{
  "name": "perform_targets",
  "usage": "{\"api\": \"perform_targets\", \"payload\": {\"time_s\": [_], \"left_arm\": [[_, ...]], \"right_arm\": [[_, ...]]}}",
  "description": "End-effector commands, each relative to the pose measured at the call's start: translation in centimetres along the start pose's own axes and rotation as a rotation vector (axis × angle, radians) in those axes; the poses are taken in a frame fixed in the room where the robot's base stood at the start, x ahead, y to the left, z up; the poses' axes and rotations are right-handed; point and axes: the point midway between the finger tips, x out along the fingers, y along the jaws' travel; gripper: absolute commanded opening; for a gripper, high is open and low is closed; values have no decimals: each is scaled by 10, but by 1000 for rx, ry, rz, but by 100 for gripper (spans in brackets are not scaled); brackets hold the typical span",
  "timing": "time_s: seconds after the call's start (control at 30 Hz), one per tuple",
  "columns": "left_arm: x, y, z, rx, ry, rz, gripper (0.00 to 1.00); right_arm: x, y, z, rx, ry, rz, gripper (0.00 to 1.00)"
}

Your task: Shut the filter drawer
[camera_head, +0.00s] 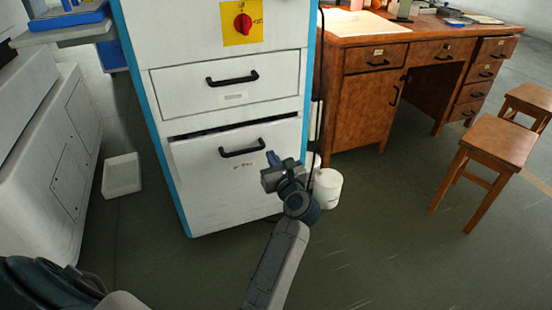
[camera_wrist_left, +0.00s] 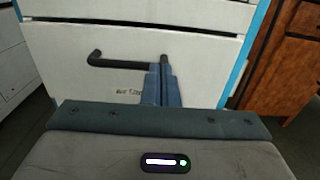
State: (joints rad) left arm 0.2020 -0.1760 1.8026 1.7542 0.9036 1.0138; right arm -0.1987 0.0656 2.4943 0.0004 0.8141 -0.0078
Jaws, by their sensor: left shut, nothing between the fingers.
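The white cabinet (camera_head: 133,20) with blue edges has two drawers with black bar handles. The lower drawer (camera_head: 205,185) stands slightly out, with a dark gap along its top edge; I take it for the filter drawer. Its handle (camera_head: 242,152) also shows in the left wrist view (camera_wrist_left: 110,62). The upper drawer (camera_head: 190,95) looks flush. My left gripper (camera_head: 270,158) is shut and empty, in front of the lower drawer near the right end of its handle. In the left wrist view its fingers (camera_wrist_left: 161,68) are together and overlap the handle's right end. I cannot tell whether they touch the drawer. My right gripper is not in view.
A white bucket (camera_head: 327,190) stands right of the cabinet, close to my left wrist. A wooden desk (camera_head: 360,115) and wooden stools (camera_head: 500,140) are further right. A white bin (camera_head: 121,175) sits on the floor at left. The floor in front is clear.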

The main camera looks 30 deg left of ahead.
Motion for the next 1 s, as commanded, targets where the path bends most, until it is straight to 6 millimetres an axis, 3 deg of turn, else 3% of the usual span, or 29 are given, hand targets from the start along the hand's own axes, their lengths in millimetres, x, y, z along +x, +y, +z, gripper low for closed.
{"api": "perform_targets", "payload": {"time_s": [0.3,0.5,0.7,1.0], "left_arm": [[70,0,-1,6,-6,1,0],[102,1,-1,5,-4,1,0],[116,0,0,5,-3,0,0],[117,0,0,5,-2,-1,0]], "right_arm": [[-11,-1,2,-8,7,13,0],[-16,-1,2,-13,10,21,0],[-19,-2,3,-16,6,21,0],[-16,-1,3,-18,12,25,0]]}}
